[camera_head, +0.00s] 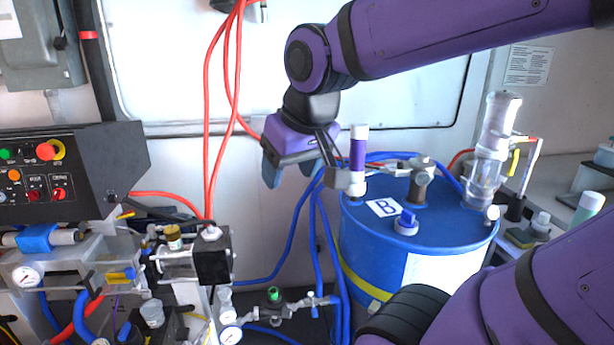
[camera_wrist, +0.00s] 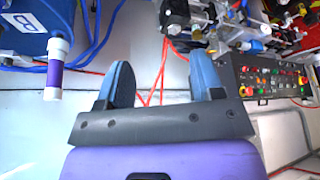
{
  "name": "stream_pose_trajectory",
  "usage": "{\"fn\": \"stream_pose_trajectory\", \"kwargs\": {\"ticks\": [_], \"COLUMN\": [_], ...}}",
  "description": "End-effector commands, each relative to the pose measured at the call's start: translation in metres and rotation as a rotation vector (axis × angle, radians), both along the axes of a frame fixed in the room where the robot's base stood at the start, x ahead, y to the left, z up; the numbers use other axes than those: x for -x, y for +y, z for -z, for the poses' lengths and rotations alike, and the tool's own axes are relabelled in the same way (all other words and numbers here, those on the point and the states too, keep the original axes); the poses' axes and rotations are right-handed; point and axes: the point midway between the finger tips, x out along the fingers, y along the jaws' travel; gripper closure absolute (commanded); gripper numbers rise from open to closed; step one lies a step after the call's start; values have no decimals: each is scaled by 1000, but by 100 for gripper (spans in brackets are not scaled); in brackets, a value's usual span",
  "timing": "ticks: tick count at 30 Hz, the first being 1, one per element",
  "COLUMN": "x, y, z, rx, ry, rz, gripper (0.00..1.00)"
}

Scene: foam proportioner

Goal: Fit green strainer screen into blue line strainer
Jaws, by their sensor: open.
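My gripper (camera_head: 289,170) hangs open and empty in front of the pale back wall, left of the blue drum. Its two blue-grey fingers stand apart in the wrist view (camera_wrist: 162,72), with nothing between them. A small green-topped part (camera_head: 273,294) sits on metal pipe fittings low in the middle of the head view; I cannot tell whether it is the strainer screen. A blue fitting (camera_head: 37,239) wraps a horizontal pipe at the left; I cannot tell whether it is the line strainer. No loose green screen is clearly identifiable.
The blue drum (camera_head: 372,262) carries a purple-and-white tube (camera_head: 358,162), a blue cap (camera_head: 406,224) and a clear cylinder (camera_head: 487,165). A control panel (camera_head: 95,165) and pump assembly (camera_head: 195,258) stand left. Red hoses (camera_head: 208,120) hang behind my gripper.

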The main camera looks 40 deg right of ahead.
Motion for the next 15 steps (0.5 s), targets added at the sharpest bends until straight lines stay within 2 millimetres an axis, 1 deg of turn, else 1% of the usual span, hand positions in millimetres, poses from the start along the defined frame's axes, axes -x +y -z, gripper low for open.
{"fn": "stream_pose_trajectory", "kwargs": {"ticks": [1, 3, 6, 10, 15], "x": [13, 27, 41, 48, 49], "y": [3, 6, 9, 10, 10], "z": [-3, -4, -5, -5, -5], "rx": [2, 3, 5, 6, 6], "ry": [-14, -23, -30, -33, -33], "rz": [-23, -49, -76, -92, -94], "gripper": [39, 39, 39, 39, 39]}}
